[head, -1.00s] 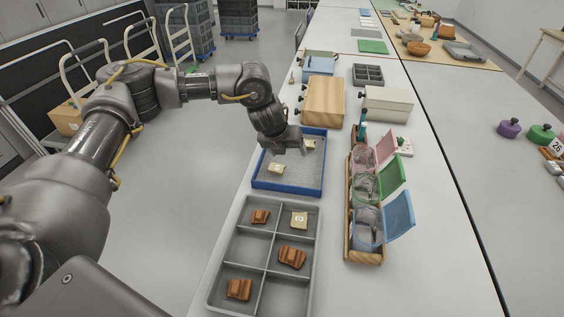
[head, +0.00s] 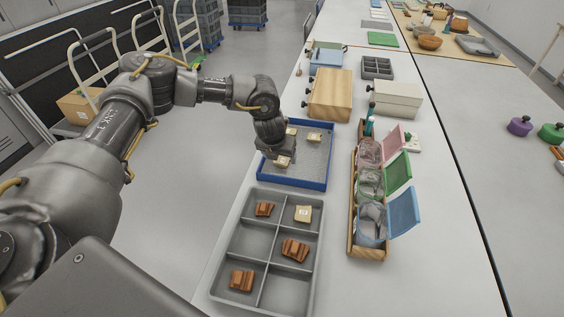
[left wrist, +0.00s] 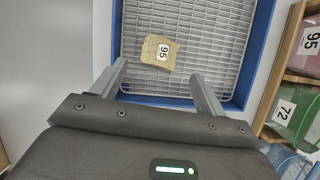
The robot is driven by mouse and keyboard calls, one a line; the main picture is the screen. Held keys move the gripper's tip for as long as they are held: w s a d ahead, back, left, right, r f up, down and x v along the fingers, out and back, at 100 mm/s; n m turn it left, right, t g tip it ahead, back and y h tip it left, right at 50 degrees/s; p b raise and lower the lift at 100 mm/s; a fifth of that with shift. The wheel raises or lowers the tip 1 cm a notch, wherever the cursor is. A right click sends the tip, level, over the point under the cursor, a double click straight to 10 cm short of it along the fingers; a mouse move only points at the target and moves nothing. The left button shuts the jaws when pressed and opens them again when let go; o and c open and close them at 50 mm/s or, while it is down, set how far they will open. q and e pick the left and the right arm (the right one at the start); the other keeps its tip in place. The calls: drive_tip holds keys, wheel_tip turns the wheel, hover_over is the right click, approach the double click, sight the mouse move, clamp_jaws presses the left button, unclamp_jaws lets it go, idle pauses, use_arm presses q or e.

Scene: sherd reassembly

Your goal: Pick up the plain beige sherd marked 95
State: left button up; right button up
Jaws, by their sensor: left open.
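The plain beige sherd marked 95 (left wrist: 161,50) lies on the grid floor of the blue tray (left wrist: 150,98), label up, in the left wrist view. In the head view it appears to be the beige sherd (head: 282,161) near the front of the tray. My left gripper (left wrist: 158,70) is open and empty, its two fingers pointing at the sherd, which shows just beyond and between the fingertips. In the head view the left gripper (head: 277,153) is over the tray's left front part and its fingers are hard to make out. My right gripper is not in view.
Two more beige sherds (head: 314,138) (head: 291,131) lie farther back in the tray. A grey divided tray (head: 262,228) with several sherds stands in front. A wooden rack (head: 353,225) of lidded bins stands at right. A wooden box (head: 330,95) stands behind.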

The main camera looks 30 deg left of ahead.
sight(280, 163)
use_arm(q)
drive_tip(key=x, duration=0.3)
drive_tip(key=shift+a+f+p, duration=0.15)
drive_tip(key=shift+f+p, duration=0.15)
drive_tip(key=shift+f, duration=0.1)
drive_tip(key=shift+w+f, duration=0.2)
drive_tip(key=shift+f, duration=0.3)
drive_tip(key=c, duration=1.1)
drive_tip(key=shift+o, duration=0.2)
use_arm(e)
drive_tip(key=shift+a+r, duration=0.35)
use_arm(q)
drive_tip(key=shift+r, duration=0.1)
drive_tip(key=shift+r, duration=0.45)
wheel_tip(280, 163, up, 3)
drive_tip(key=shift+s+a+f+b, duration=0.1)
drive_tip(key=shift+s+a+b, duration=0.1)
drive_tip(key=shift+b, duration=0.25)
drive_tip(key=s+a+r, duration=0.2)
drive_tip(key=s+r, duration=0.2)
drive_tip(key=s, duration=0.2)
drive_tip(key=s+a+r+b, duration=0.1)
drive_tip(key=s+a+r, duration=0.1)
drive_tip(key=s+r, duration=0.3)
drive_tip(key=shift+s+a, duration=0.3)
drive_tip(key=shift+s, duration=0.55)
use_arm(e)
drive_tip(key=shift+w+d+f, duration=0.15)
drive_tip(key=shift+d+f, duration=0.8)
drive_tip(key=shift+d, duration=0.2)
